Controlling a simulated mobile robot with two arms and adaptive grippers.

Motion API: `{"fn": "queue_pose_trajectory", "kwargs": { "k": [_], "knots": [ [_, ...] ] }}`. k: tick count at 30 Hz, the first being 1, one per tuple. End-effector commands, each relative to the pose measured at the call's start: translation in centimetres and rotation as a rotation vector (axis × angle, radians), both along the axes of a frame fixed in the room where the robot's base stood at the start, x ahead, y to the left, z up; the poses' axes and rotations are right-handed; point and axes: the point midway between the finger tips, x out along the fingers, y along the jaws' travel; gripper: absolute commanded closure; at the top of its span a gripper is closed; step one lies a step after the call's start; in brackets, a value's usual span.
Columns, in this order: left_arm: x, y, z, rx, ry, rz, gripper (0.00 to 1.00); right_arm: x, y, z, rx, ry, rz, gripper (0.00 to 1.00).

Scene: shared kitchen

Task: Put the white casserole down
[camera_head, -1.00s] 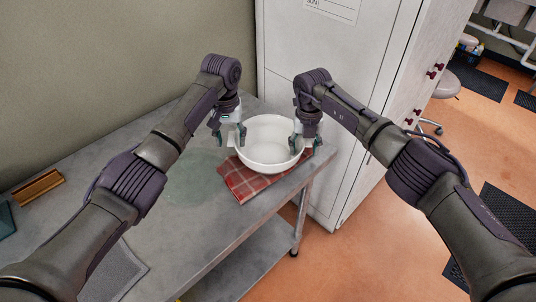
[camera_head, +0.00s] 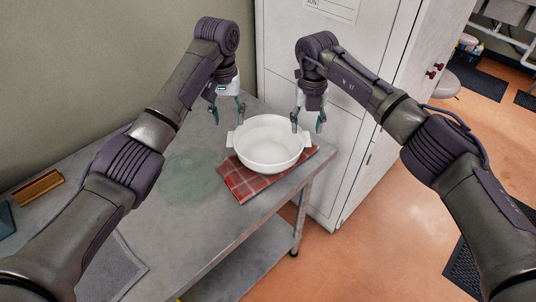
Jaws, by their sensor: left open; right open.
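The white casserole (camera_head: 268,150) is a round, empty dish with a handle on each side. It rests upright on a red checked cloth (camera_head: 243,184) near the right end of the grey metal table (camera_head: 190,225). My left gripper (camera_head: 229,114) is open and empty, above and behind the casserole's left handle. My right gripper (camera_head: 308,126) is open and empty, above the casserole's right side. Both grippers appear clear of the dish.
A tall white cabinet (camera_head: 345,120) stands right behind the table's right end. A wooden tray (camera_head: 37,187) and a grey mat (camera_head: 112,270) lie on the left of the table. A stool (camera_head: 445,87) stands at the far right.

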Motion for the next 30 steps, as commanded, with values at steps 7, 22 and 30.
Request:
{"fn": "queue_pose_trajectory", "kwargs": {
  "k": [7, 22, 30],
  "knots": [
    [0.0, 0.0, 0.0, 0.000, 0.000, 0.000, 0.46, 0.0, 0.0, 3.0, -0.001, 0.000, -0.001, 0.45],
    [0.0, 0.0, 0.0, 0.000, 0.000, 0.000, 0.46, 0.0, 0.0, 3.3, -0.001, 0.001, 0.000, 0.45],
    [0.0, 0.0, 3.2, 0.000, 0.000, 0.000, 0.46, 0.0, 0.0, 6.5, -0.001, 0.000, 0.000, 0.45]
  ]
}}
